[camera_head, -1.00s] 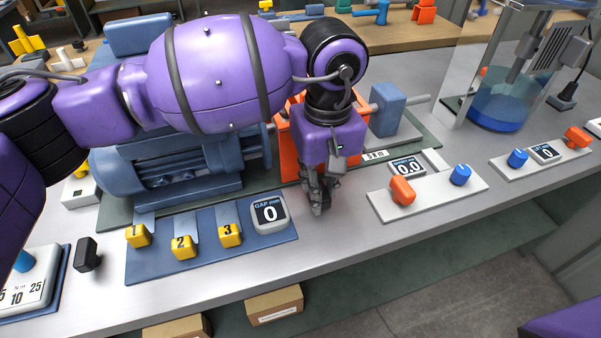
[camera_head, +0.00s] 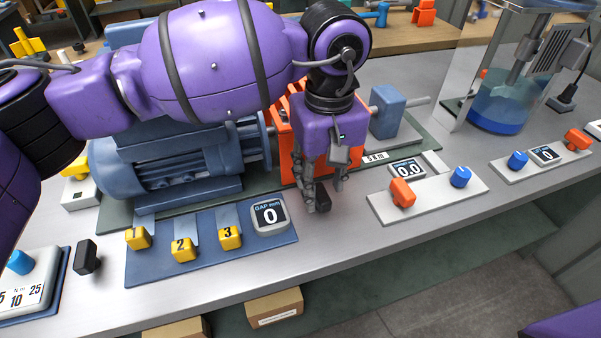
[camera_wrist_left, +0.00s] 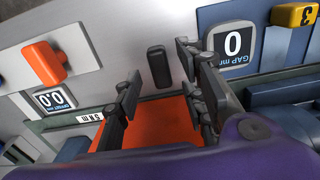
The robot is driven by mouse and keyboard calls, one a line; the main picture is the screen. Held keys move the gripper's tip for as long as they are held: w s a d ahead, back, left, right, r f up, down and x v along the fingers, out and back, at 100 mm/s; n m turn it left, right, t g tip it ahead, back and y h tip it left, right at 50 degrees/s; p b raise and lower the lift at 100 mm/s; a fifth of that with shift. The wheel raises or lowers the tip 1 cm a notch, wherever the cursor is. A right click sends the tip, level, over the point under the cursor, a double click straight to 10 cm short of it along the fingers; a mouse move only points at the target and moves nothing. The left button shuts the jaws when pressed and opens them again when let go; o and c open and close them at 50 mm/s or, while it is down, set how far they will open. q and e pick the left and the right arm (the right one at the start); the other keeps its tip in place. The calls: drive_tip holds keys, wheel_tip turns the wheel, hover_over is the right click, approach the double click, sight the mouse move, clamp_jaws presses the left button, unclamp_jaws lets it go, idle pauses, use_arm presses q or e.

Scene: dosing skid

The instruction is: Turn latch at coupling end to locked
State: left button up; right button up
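The latch at the coupling end is a small black handle (camera_head: 323,199) on the grey bench top, just in front of the orange coupling guard (camera_head: 285,150). My left gripper (camera_head: 324,188) points down over it with its fingers spread. In the left wrist view the black latch (camera_wrist_left: 158,67) stands between the two open fingers, with a gap visible on each side. No contact shows. A second black latch (camera_head: 87,256) stands upright at the left end of the bench. My right gripper is not in view.
A blue plate with yellow numbered blocks (camera_head: 182,249) and a gap display (camera_head: 269,214) lies left of the latch. A panel with an orange knob (camera_head: 402,192) and a blue knob (camera_head: 460,176) lies to the right. The bench front (camera_head: 330,250) is clear.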

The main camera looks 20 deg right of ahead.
sight(322, 192)
use_arm(q)
wheel_tip(322, 192, up, 10)
idle(0.3)
idle(0.3)
